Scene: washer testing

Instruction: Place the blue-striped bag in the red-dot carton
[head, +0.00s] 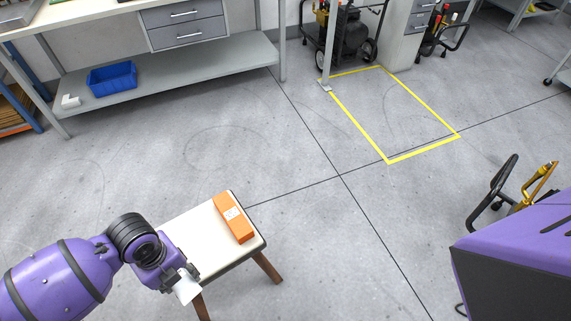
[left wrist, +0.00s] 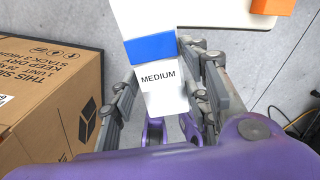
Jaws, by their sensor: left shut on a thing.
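The blue-striped bag (left wrist: 152,47) is white with a blue band and the word MEDIUM, seen in the left wrist view between the fingers of my left gripper (left wrist: 165,92). The gripper is shut on it. In the head view a white end of the bag (head: 187,289) shows below my left gripper (head: 180,277), beside the stool. A brown cardboard carton (left wrist: 40,105) with printed black text stands at the left of the left wrist view. No red dot shows on its visible faces. My right gripper is not in view.
A stool with a pale seat (head: 200,225) carries an orange box (head: 234,218), close to my left gripper. A workbench with a blue bin (head: 112,78) on its lower shelf stands at the back left. The grey floor around the yellow marked rectangle (head: 425,148) is largely clear.

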